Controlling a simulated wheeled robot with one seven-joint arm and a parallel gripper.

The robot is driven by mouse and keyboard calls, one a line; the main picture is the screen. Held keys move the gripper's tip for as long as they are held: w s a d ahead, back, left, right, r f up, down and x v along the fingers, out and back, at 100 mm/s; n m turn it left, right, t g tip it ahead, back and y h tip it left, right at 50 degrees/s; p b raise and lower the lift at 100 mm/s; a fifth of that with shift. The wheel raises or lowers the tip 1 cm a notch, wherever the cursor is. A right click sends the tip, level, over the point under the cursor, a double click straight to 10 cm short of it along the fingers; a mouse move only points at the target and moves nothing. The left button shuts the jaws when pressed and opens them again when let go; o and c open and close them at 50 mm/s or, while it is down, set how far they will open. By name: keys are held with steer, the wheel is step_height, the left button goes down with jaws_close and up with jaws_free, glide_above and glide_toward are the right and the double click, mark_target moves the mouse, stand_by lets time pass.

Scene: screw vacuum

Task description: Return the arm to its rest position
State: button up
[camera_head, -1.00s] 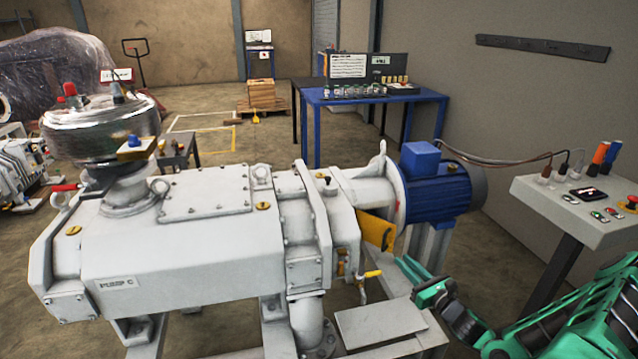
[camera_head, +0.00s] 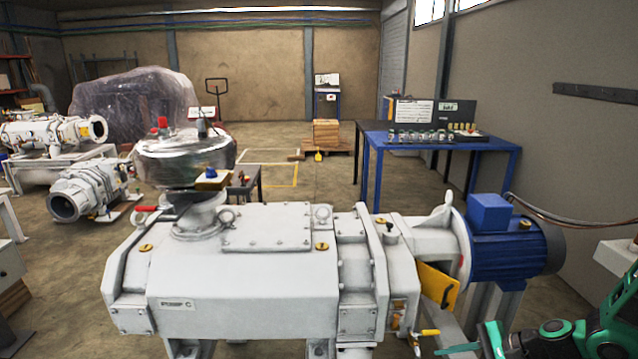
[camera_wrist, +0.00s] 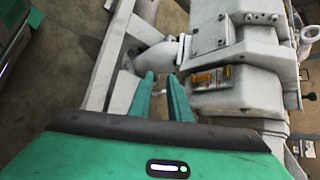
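My green arm (camera_head: 605,325) is at the lower right of the head view, partly cut off by the frame edge. My gripper (camera_head: 450,349) points left there, just right of the yellow-handled valve on the pump. In the wrist view, my gripper (camera_wrist: 161,77) shows two green fingers with a clear gap between them. Nothing is held in the gap. The grey-white pump (camera_head: 240,280), labelled C, fills the lower middle of the head view. Its body also shows in the wrist view (camera_wrist: 240,105), beyond and right of the fingers.
A blue motor (camera_head: 505,250) and a yellow plate (camera_head: 437,285) are at the pump's right end. A control panel (camera_head: 622,255) is cut off at the right edge. A blue table (camera_head: 440,145) stands behind.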

steer(key=s+d+r+n+g+h, duration=0.2)
steer(key=s+d+r+n+h, duration=0.2)
steer(key=s+r, duration=0.8)
steer(key=s+d+r+n+g+h, duration=0.2)
steer(key=s+d+r+n+h, duration=0.1)
steer(key=s+r, duration=0.9)
steer(key=shift+s+d+r+n+g+h, duration=0.25)
steer(key=shift+s+d+n+g+h, duration=0.15)
steer(key=shift+s+d+h, duration=0.45)
steer(key=shift+a, duration=0.1)
steer(key=shift+w+f, duration=0.25)
steer(key=shift+w, duration=0.35)
